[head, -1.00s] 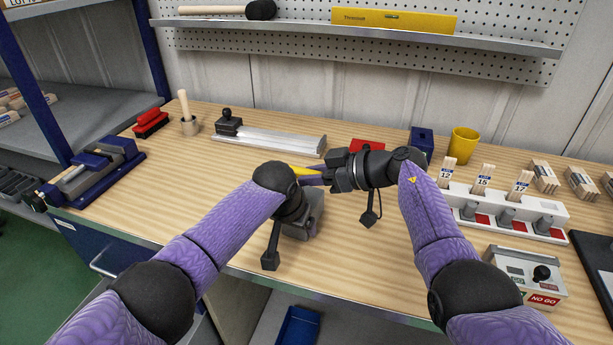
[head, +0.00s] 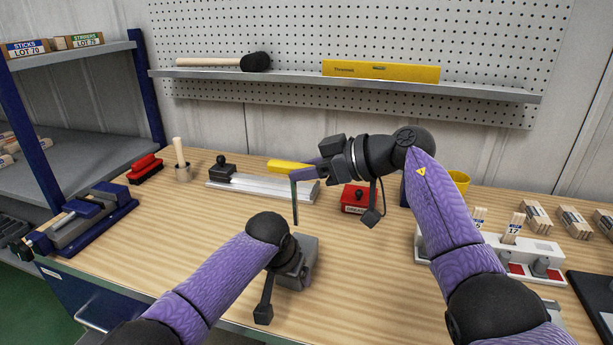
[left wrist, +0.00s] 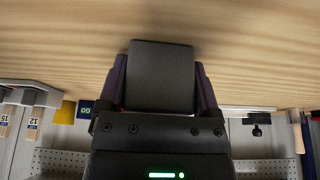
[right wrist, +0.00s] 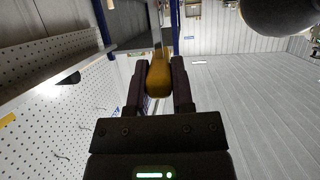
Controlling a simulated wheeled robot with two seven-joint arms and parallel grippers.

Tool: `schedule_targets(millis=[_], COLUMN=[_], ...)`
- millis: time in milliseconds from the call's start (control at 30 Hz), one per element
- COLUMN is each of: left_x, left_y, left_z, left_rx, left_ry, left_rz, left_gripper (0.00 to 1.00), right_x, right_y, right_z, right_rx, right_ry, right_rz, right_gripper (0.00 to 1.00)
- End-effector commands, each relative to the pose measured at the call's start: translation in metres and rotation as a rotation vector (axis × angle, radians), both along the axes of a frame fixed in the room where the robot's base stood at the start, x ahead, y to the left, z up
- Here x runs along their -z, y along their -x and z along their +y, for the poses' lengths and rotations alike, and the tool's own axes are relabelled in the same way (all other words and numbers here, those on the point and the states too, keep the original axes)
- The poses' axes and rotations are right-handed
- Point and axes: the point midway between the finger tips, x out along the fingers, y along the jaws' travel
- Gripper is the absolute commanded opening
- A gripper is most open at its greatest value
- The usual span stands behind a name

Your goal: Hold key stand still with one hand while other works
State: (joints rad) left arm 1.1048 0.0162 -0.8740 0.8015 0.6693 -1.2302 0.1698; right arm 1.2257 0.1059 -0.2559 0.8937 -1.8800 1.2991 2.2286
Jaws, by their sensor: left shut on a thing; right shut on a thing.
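A dark grey block (head: 303,262), which looks like the key stand, sits on the workbench near its front edge. My left gripper (left wrist: 162,72) is shut on this block (left wrist: 165,88), one finger on each side; in the head view my left wrist hides part of it. My right gripper (head: 314,173) is raised above the bench, shut on a tool with a yellow handle (head: 284,166). A thin dark rod hangs down from the tool, clear of the block. The handle also shows between the fingers in the right wrist view (right wrist: 157,80).
A metal rail (head: 262,187) and a red block (head: 354,198) lie behind. A blue vise (head: 80,217) stands at the left. A white rack (head: 490,255) with numbered sticks stands at the right. The bench left of the block is clear.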

Motion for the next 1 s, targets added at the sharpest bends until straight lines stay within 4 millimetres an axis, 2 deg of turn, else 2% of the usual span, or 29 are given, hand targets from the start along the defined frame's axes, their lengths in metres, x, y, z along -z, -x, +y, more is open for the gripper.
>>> schedule_targets(millis=[100,467,500,533,567,833,1000], left_x=[0.000,0.000,0.000,0.000,0.000,-0.004,-0.032], left_y=[0.000,0.000,0.000,0.000,0.000,0.001,0.011], left_z=[0.000,0.000,0.000,0.000,0.000,0.000,0.006], left_rx=[0.000,0.000,0.000,0.000,0.000,0.001,0.002], left_ry=[0.000,0.000,0.000,0.000,0.000,0.001,0.001], left_rz=[0.000,0.000,0.000,0.000,0.000,-0.002,-0.005], left_gripper=[0.06,0.06,0.91,0.97,1.00,1.00,1.00], right_x=[-0.009,-0.009,-0.009,-0.009,-0.009,-0.009,-0.009], right_y=[0.000,0.000,0.000,0.000,0.000,0.000,0.000], right_z=[0.000,0.000,0.000,0.000,0.000,0.000,0.000], right_rx=[0.000,0.000,0.000,0.000,0.000,0.000,0.000], right_ry=[0.000,0.000,0.000,0.000,0.000,0.000,0.000], right_rz=[-0.001,0.000,0.000,0.000,0.000,0.000,0.000], right_gripper=[0.00,0.00,0.00,0.00,0.00,0.00,0.00])
